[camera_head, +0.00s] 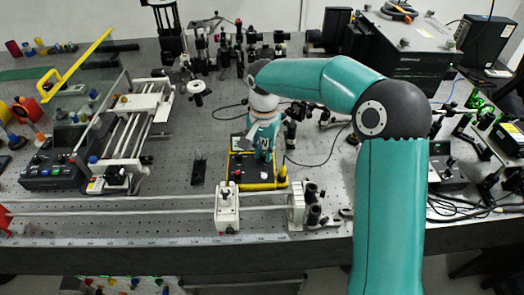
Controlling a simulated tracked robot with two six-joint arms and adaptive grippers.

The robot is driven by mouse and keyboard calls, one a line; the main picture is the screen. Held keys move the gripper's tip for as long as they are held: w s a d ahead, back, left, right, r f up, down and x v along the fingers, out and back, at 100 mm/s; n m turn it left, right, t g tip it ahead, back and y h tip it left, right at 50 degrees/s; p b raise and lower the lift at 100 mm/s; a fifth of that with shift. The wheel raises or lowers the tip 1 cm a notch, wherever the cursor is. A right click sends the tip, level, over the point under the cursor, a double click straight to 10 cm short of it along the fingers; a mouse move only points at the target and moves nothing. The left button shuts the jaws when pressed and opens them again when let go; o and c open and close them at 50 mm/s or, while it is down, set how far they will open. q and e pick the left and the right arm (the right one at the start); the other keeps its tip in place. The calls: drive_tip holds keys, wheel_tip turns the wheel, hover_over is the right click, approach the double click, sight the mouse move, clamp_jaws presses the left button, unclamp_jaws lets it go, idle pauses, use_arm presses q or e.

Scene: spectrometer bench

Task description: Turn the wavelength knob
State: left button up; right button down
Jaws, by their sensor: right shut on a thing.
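My right gripper (262,148) points down over the back part of a black box with a yellow edge (280,183), near the middle of the bench. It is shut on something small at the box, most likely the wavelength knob. The fingers and wrist hide the thing held, so I cannot tell how the knob is turned. A red button and a white button show on the front of the box, clear of the fingers. My left gripper is not in view.
A long rail with a white carriage (228,208) runs along the front of the perforated bench. A slide stage with rods (128,135) stands at left. Black posts and optics stand behind. A large dark instrument (415,62) sits at back right.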

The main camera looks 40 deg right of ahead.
sight(264, 153)
drive_tip(key=c, duration=1.1)
unclamp_jaws()
drive_tip(key=shift+r, duration=0.1)
wheel_tip(264, 153, up, 12)
drive_tip(key=shift+f, duration=0.1)
